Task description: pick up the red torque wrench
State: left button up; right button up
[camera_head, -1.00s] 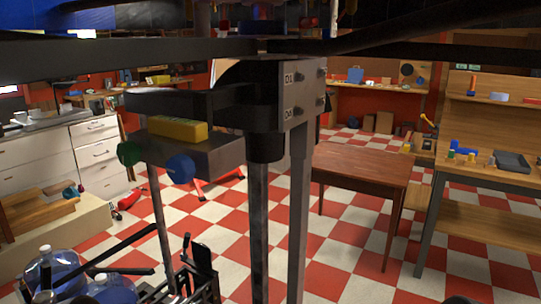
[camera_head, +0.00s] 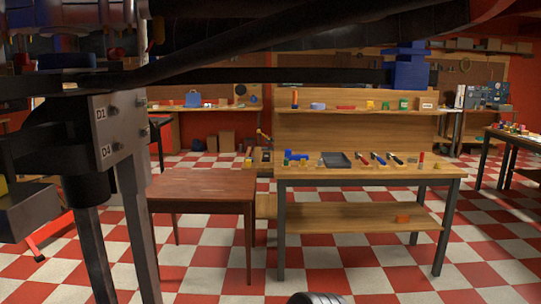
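I cannot clearly make out a red torque wrench. A wooden workbench (camera_head: 440,173) stands ahead, with several small hand tools (camera_head: 380,158) in a row on its top. A small upright red-topped item (camera_head: 421,158) stands at the right of that row. A flat red item (camera_head: 345,107) lies on the bench's upper shelf (camera_head: 385,111). These are too small to identify. Neither of my grippers shows. Only a dark rounded part at the bottom edge shows, and I cannot tell what it is.
A dark metal post assembly (camera_head: 115,130) blocks the near left, with dark beams overhead. A reddish wooden table (camera_head: 200,186) stands left of the workbench. Another table (camera_head: 518,138) with items is at the far right. The checkered floor (camera_head: 340,275) before the workbench is clear.

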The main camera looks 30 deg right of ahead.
aim_at(357, 154)
jog(key=z, duration=1.6)
jog(key=u, duration=1.4)
jog(key=z, duration=1.4)
jog(key=i+l+u, duration=0.15)
jog(key=i, duration=0.5)
